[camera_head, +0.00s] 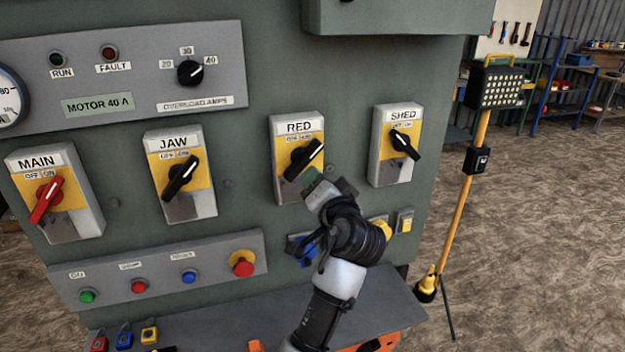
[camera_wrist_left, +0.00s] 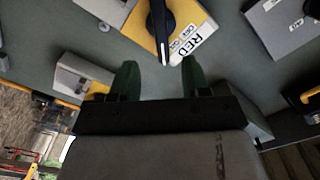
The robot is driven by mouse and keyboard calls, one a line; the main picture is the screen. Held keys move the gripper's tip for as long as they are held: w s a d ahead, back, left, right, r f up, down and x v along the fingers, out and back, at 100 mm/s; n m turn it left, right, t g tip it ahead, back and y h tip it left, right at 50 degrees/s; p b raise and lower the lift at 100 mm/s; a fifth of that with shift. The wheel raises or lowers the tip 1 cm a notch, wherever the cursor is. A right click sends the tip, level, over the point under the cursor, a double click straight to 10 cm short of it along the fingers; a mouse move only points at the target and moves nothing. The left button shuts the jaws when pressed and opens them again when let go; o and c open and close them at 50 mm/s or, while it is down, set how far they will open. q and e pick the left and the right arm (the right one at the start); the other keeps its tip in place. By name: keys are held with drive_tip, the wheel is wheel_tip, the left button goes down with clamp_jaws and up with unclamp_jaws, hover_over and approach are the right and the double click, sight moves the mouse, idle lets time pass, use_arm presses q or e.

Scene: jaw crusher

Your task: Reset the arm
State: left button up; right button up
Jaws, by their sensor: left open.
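My left gripper (camera_head: 322,184) is in front of the panel, just below the RED switch (camera_head: 297,150). In the left wrist view its two green fingers (camera_wrist_left: 160,76) are apart with nothing held between them. The black handle of the RED switch (camera_wrist_left: 160,28) lies just beyond the fingertips, its tip near the gap; I cannot tell whether they touch. In the head view this handle (camera_head: 304,160) slants up to the right. The arm hides part of the panel below the RED switch. My right gripper is not in view.
The MAIN switch (camera_head: 55,190), JAW switch (camera_head: 180,172) and SHED switch (camera_head: 397,145) stand along the panel. A button strip (camera_head: 212,258) is at lower left, above a ledge (camera_head: 225,325) with small padlock-like items. A lamp stand (camera_head: 465,190) is at right, with open floor around.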

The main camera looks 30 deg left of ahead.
use_arm(q)
drive_tip(key=shift+v, duration=0.85)
